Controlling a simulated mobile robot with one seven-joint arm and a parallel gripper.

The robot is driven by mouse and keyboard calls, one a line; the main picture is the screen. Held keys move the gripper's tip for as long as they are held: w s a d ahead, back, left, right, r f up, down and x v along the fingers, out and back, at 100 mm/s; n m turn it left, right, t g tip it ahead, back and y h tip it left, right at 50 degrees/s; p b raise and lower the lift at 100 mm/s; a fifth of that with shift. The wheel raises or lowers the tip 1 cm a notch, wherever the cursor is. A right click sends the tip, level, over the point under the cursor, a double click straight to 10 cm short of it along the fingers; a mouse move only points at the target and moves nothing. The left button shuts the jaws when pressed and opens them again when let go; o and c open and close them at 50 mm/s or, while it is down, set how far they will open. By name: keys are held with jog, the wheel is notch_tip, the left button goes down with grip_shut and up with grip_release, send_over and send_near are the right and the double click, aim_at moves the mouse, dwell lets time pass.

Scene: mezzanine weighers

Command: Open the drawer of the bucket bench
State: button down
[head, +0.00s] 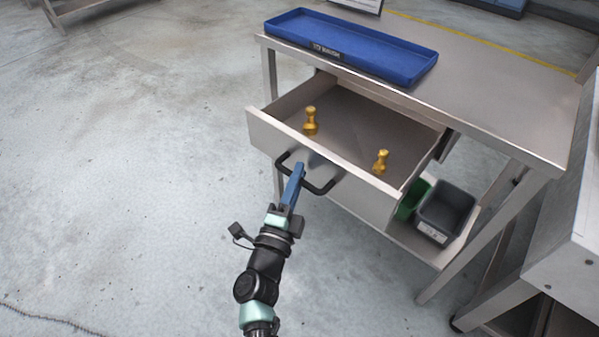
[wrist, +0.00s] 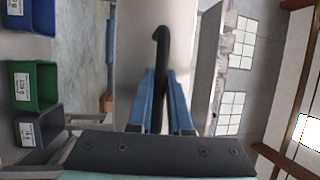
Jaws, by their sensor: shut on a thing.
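The bucket bench (head: 470,95) is a steel table with a drawer (head: 262,130) under its top. The drawer stands pulled out, and its inside shows in the head view. Two brass-coloured weights, one at the left (head: 311,121) and one at the right (head: 381,161), stand upright in it. A black bar handle (head: 322,190) is on the drawer front. My gripper (head: 298,172) has blue fingers and is shut on the handle. In the wrist view the fingers (wrist: 160,100) lie on both sides of the black handle (wrist: 163,55), in front of the drawer front.
A blue tray (head: 424,72) lies on the bench top above the drawer. A dark grey bucket (head: 446,208) and a green bucket (head: 411,200) sit on the lower shelf. Another steel bench (head: 560,260) stands at the right.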

jog(key=c, duration=0.8)
grip_release()
jog(key=shift+c, duration=0.2)
jog(key=p+v, duration=0.2)
jog(key=v, duration=1.1)
jog(key=shift+p, duration=0.4)
jog(key=shift+w, duration=0.1)
